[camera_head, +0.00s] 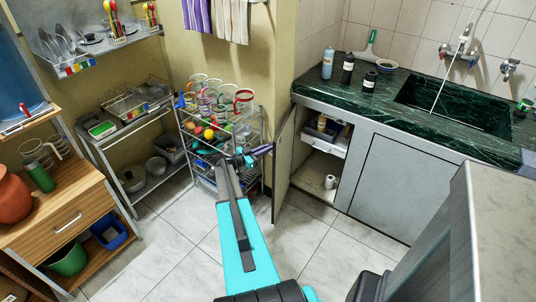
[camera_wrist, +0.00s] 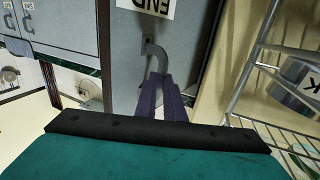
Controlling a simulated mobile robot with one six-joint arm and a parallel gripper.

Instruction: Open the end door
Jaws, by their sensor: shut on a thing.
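The end door (camera_head: 285,165) of the grey sink cabinet stands swung out, and the compartment behind it shows. In the wrist view the door's outer face (camera_wrist: 130,70) fills the middle, with an upside-down END label (camera_wrist: 158,6) at the top. My gripper (camera_head: 262,151) is at the door's outer side, left of it in the head view. Its purple fingers (camera_wrist: 163,98) are shut on the curved grey door handle (camera_wrist: 154,58). The head view hides the handle.
The open compartment holds bottles on a shelf (camera_head: 325,140) and a white roll (camera_head: 329,182). A wire rack (camera_head: 216,125) with jugs stands close to my gripper on the left. Closed cabinet doors (camera_head: 395,185) are to the right. Tiled floor (camera_head: 315,245) lies clear in front.

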